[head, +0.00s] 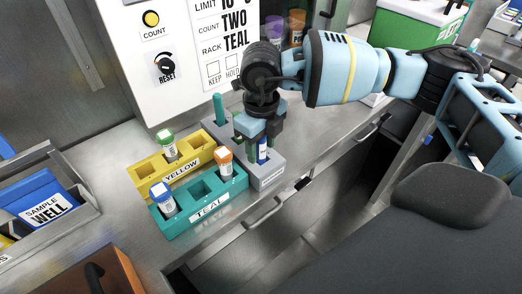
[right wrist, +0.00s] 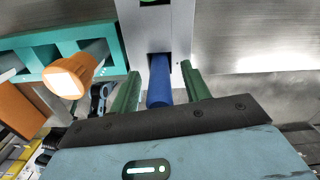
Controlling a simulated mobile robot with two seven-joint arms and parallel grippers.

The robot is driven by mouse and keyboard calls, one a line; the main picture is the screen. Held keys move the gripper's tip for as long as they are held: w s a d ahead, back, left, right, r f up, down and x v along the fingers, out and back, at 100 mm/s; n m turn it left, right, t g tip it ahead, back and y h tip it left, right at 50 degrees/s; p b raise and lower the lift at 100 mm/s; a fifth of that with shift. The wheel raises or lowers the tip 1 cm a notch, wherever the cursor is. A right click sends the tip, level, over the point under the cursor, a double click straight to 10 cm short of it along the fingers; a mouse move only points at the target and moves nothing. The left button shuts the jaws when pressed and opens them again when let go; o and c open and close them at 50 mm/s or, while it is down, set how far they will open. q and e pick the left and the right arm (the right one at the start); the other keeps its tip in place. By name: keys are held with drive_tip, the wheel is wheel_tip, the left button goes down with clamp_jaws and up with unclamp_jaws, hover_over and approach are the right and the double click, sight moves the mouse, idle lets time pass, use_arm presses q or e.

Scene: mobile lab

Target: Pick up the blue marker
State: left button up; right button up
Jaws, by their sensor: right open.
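The blue marker (head: 262,153) stands in a grey holder (head: 269,174) at the right end of the coloured racks. In the right wrist view the blue marker (right wrist: 159,84) lies between the two green fingers of my right gripper (right wrist: 160,88), with a gap on each side. In the head view my right gripper (head: 261,133) points down over the holder and hides the marker's upper part. It is open. My left gripper is not in view.
A teal rack (head: 211,211) holds vials with blue and orange caps, close by the grey holder. A yellow rack (head: 147,169) holds a green-capped vial. A teal marker (head: 218,108) stands behind. The sample well bin (head: 45,204) is at left. The counter edge is in front.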

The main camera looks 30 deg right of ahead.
clamp_jaws()
idle(0.3)
drive_tip(key=shift+r, duration=0.1)
wheel_tip(320, 180, up, 10)
drive_tip(key=shift+f, duration=0.1)
idle(0.4)
